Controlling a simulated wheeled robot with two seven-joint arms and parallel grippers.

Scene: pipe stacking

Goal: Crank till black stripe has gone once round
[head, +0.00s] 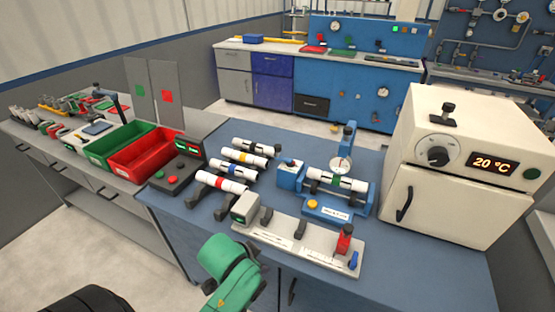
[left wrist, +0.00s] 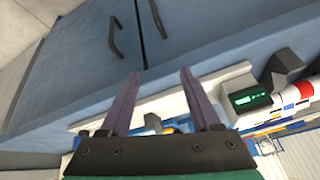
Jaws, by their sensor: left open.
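The blue test fixture (head: 366,202) stands on the blue bench, with a dial gauge (head: 341,165) above it. A white pipe (head: 352,184) with a green band and dark marks lies across it. A blue box (head: 290,176) with a small knob on top sits at its left end. I cannot make out the crank handle clearly. My left gripper (head: 250,268) is low at the bench's front edge, apart from the fixture. In the left wrist view its two fingers (left wrist: 161,85) are spread with nothing held between them. My right gripper is not in view.
A light base plate (head: 290,238) with a grey display box (head: 245,208) and red clamp (head: 344,240) lies in front of the fixture. Several banded pipes (head: 243,156) rest at left. A white oven (head: 450,205) stands at right. Red (head: 150,165) and green bins are further left.

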